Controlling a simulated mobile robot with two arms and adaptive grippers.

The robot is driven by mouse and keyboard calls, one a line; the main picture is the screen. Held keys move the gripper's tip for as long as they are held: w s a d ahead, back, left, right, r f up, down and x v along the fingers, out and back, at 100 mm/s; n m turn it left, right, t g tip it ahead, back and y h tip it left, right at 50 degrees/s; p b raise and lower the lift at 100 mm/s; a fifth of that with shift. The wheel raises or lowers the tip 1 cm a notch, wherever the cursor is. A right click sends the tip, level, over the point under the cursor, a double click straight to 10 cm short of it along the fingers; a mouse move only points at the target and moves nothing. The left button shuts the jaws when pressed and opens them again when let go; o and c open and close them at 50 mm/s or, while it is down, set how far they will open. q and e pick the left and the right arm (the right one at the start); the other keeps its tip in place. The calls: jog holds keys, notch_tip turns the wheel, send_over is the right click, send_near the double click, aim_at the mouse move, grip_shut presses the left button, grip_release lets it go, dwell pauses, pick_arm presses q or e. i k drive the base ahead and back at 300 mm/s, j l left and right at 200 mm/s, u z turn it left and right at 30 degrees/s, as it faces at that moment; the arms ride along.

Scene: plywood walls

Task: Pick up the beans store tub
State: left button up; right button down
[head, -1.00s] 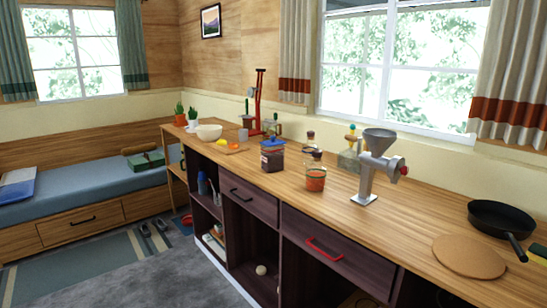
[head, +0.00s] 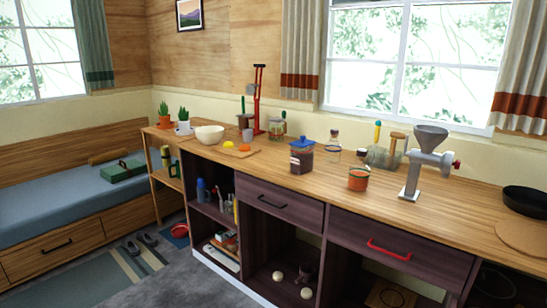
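The beans store tub appears to be the clear tub with a blue lid and dark contents (head: 302,159), standing upright on the wooden counter (head: 265,165) in the middle of the head view. Its lid is on. A smaller jar with orange-red contents (head: 358,180) stands to its right, nearer the counter's front edge. Neither of my grippers is in view.
Right of the tub stand a glass bottle (head: 334,148) and a metal grinder (head: 425,155). Left are a cutting board (head: 232,151), a white bowl (head: 209,135) and a red stand (head: 259,105). Bare counter lies in front of the tub. Drawers and open shelves are below.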

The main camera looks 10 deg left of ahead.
aim_at(302, 161)
jog(key=i+j, duration=0.3)
jog(key=i+j+z, duration=0.1)
jog(key=i+j, duration=0.2)
jog(key=j, duration=0.2)
jog(key=i+j, duration=0.3)
jog(key=j, duration=0.15)
